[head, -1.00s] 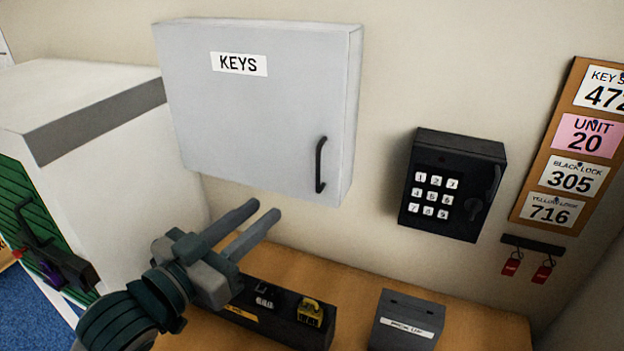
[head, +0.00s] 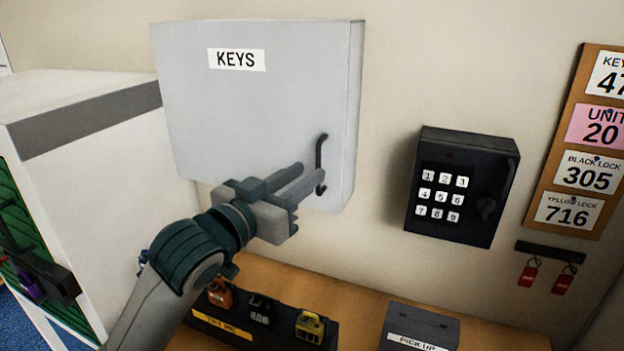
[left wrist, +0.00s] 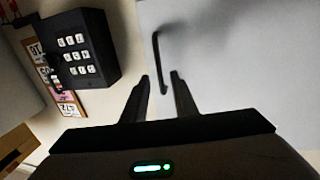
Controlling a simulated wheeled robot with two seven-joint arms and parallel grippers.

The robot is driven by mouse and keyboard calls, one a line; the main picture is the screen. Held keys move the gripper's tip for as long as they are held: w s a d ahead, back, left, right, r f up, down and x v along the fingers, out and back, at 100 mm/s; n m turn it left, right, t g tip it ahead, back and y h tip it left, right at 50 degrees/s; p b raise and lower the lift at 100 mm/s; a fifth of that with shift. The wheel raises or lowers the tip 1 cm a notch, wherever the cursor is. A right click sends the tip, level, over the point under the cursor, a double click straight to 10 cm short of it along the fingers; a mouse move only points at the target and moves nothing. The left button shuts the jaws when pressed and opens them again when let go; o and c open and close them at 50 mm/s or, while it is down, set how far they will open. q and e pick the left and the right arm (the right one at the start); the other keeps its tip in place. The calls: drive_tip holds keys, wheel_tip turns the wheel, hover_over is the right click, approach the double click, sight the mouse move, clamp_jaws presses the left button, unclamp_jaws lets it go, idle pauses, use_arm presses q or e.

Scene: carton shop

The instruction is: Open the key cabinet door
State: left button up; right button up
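The key cabinet (head: 255,110) is a pale grey box on the wall, labelled KEYS, with its door shut. Its black bar handle (head: 321,160) stands upright near the door's lower right edge. My left gripper (head: 312,178) is at the lower part of the handle, with its fingers apart. In the left wrist view the handle (left wrist: 156,62) reaches down to between the tips of the open fingers (left wrist: 160,80); I cannot tell whether either finger touches it. My right gripper shows in neither view.
A black keypad box (head: 462,186) hangs right of the cabinet, beside a cork board (head: 566,130) with number cards and red tags on hooks (head: 528,274). Below, a wooden bench (head: 365,300) holds a black lock stand (head: 262,325) and a grey pick-up box (head: 420,325). A white unit stands left.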

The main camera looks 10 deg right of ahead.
sight(317, 167)
use_arm(q)
drive_tip(key=shift+b+x, duration=0.4)
drive_tip(key=shift+x, duration=1.3)
drive_tip(key=shift+c, duration=0.2)
clamp_jaws()
